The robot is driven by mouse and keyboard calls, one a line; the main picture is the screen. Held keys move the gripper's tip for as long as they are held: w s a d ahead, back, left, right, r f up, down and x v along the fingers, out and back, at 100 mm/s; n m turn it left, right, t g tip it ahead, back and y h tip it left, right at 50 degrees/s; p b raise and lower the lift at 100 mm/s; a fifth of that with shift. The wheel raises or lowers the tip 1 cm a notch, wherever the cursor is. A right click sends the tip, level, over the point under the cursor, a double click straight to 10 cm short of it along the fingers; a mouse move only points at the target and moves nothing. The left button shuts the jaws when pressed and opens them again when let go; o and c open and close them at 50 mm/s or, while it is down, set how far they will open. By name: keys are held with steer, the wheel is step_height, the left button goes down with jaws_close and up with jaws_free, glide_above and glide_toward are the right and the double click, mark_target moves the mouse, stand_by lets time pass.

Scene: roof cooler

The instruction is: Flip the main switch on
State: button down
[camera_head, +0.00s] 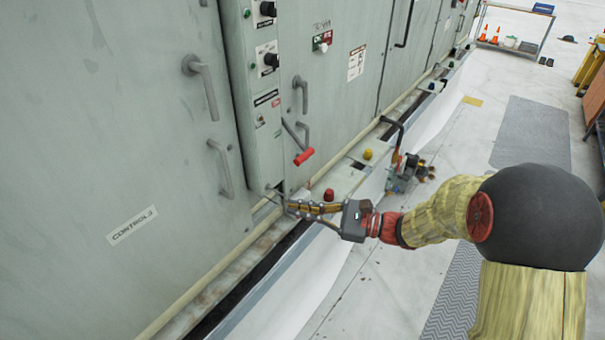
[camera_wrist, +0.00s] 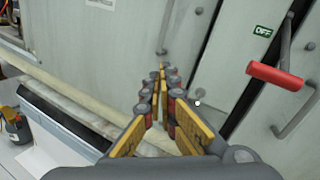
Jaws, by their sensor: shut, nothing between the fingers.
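The main switch looks to be the grey lever with a red grip (camera_head: 304,156) on the side of the grey-green cabinet; it angles downward in the head view. The red grip also shows at the right of the wrist view (camera_wrist: 275,76), with a green OFF label (camera_wrist: 263,30) near the lever. My gripper (camera_head: 283,203) is shut and empty, low by the cabinet and below and left of the red grip, apart from it. In the wrist view my fingertips (camera_wrist: 162,70) meet and point at the cabinet face, left of the grip.
Grey door handles (camera_head: 205,85) stick out from the cabinet. A narrow panel with black knobs (camera_head: 270,59) stands left of the lever. A red knob (camera_head: 329,195) and a yellow knob (camera_head: 367,154) sit on the ledge.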

steer(key=w+d+f+m+t, duration=0.5)
steer(key=w+d+m+t, duration=0.2)
steer(key=w+t, duration=0.1)
steer(key=shift+w+f+m+h, duration=0.3)
steer(key=shift+w+m+h, duration=0.1)
steer(key=shift+w, duration=0.2)
steer(key=w+a+r+b, duration=0.3)
steer(key=w+a+r, duration=0.1)
steer(key=a+r, duration=0.1)
steer(key=shift+w+a+r+b, duration=0.3)
steer(key=shift+a+r+b, duration=0.1)
steer(key=shift+r, duration=0.05)
steer(key=shift+s+d+r+g+h+p, duration=0.25)
steer(key=shift+r+p, duration=0.2)
steer(key=shift+p, duration=0.55)
steer(key=shift+d, duration=0.1)
